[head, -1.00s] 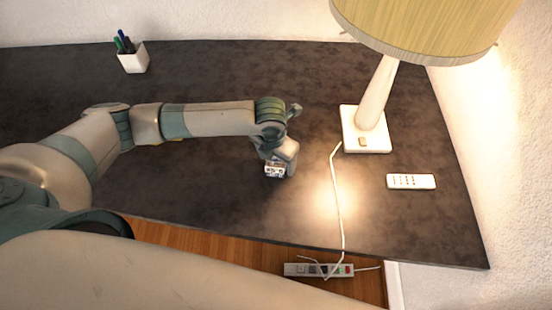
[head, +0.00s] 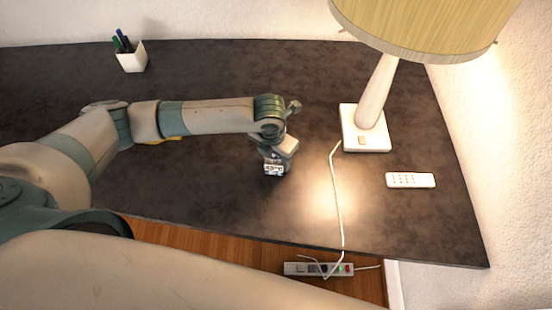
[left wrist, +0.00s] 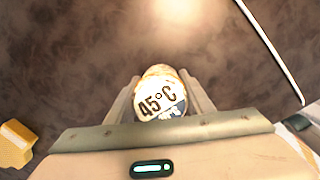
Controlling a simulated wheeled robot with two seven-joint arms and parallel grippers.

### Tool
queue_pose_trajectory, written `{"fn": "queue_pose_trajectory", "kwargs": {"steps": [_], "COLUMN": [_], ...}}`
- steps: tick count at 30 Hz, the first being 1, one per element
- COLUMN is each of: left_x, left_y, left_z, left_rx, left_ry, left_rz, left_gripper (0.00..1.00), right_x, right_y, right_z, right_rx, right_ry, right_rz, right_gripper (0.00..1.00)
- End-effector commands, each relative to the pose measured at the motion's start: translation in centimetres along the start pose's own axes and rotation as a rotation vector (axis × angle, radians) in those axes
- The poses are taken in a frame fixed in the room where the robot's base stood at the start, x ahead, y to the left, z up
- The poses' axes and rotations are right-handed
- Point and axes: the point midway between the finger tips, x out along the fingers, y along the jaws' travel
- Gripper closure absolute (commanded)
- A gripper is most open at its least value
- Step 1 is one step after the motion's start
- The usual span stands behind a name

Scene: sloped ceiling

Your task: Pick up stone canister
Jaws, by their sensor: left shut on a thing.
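The stone canister (left wrist: 160,94) appears in the left wrist view as a small round thing with a pale, stony side and a white face reading "45°C". It stands between the two fingers of my left gripper (left wrist: 162,84), which are shut on it. In the head view the canister (head: 274,169) is a small white-and-dark patch below my left gripper (head: 276,160), over the dark desk. The gripper hides most of it there. I cannot tell whether it touches the desk. My right gripper is not in view.
On the dark desk (head: 215,195) stand a lamp (head: 366,132) with a trailing white cord, a white remote (head: 410,180) and a white pen cup (head: 131,58). A yellow thing (left wrist: 15,145) lies partly behind my left arm. A power strip (head: 318,269) is below the desk edge.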

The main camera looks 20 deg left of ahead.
Motion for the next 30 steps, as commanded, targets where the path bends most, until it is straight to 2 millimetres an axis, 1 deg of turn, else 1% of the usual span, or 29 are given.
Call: {"fn": "queue_pose_trajectory", "kwargs": {"steps": [5,8,21,27,30], "left_x": [-1.6,-3.2,-8.1,-9.7,-10.2], "left_y": [0.0,0.0,-8.1,-10.6,-11.3], "left_z": [0.4,0.6,0.6,0.6,0.6], "left_rx": [0.002,0.002,0.006,0.003,0.002], "left_ry": [-0.006,-0.007,-0.005,-0.003,-0.002], "left_rz": [-0.001,-0.001,-0.003,-0.002,-0.002], "left_gripper": [0.88,0.88,0.88,0.88,0.88], "right_x": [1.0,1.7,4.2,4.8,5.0], "right_y": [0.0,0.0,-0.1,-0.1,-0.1], "right_z": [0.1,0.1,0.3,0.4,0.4], "right_rx": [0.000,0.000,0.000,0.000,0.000], "right_ry": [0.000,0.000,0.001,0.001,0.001], "right_rz": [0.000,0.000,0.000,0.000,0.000], "right_gripper": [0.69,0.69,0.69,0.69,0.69]}}
